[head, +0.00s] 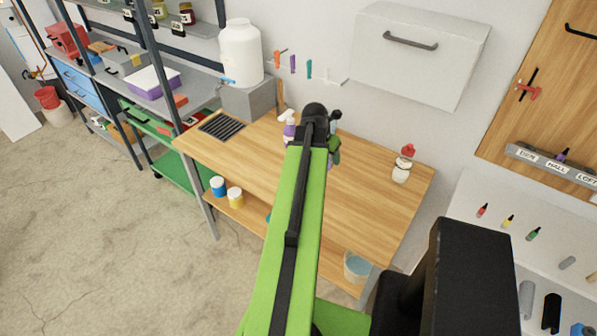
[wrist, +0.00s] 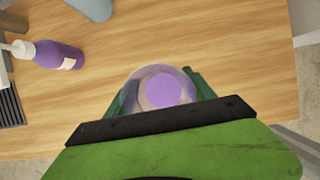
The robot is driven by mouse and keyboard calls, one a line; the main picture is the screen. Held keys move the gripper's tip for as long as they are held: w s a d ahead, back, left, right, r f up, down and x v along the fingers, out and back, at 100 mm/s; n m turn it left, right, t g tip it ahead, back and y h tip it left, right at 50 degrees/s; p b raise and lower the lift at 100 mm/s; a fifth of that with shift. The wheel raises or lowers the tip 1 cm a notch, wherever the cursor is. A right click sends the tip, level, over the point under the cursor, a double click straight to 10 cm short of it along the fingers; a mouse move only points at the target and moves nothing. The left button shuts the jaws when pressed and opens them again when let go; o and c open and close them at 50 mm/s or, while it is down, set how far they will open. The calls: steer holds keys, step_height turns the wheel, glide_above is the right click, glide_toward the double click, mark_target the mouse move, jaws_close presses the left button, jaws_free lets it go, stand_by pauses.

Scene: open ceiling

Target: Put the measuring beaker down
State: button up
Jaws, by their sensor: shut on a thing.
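My gripper (wrist: 163,90) is shut on the clear measuring beaker (wrist: 130,97), which shows a round purple patch inside. In the head view my gripper (head: 333,150) is over the wooden bench (head: 375,200), and my arm hides most of the beaker. I cannot tell whether the beaker's base touches the bench top (wrist: 230,50). The green fingers sit on either side of the beaker.
A purple spray bottle (wrist: 62,56) stands on the bench to the left, also in the head view (head: 289,131). A red-capped bottle (head: 402,168) stands at the back right. A dark grate (head: 221,126) is at the left end. Bench right of my gripper is clear.

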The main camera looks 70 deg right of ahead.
steer(key=shift+w+d+f, duration=0.1)
steer(key=shift+w+f, duration=0.1)
steer(key=shift+f, duration=0.2)
steer(key=w+d+f+b, duration=0.1)
steer(key=w+f+b, duration=0.1)
steer(key=w, duration=0.1)
steer(key=w+d+f+b, duration=0.1)
steer(key=w+f+b, duration=0.1)
steer(key=w, duration=0.1)
steer(key=w+d+f+b, duration=0.1)
steer(key=w+f+b, duration=0.1)
steer(key=w, duration=0.1)
steer(key=shift+w+f+b, duration=0.15)
steer(key=shift+w+b, duration=0.15)
steer(key=shift+b, duration=0.1)
steer(key=shift+w+d+f, duration=0.1)
steer(key=shift+w, duration=0.35)
step_height(320, 180, down, 4)
steer(key=b, duration=0.4)
steer(key=shift+f+b, duration=0.2)
steer(key=shift+b, duration=0.1)
steer(key=shift+r, duration=0.25)
steer(key=shift+f, duration=0.2)
steer(key=o, duration=1.5)
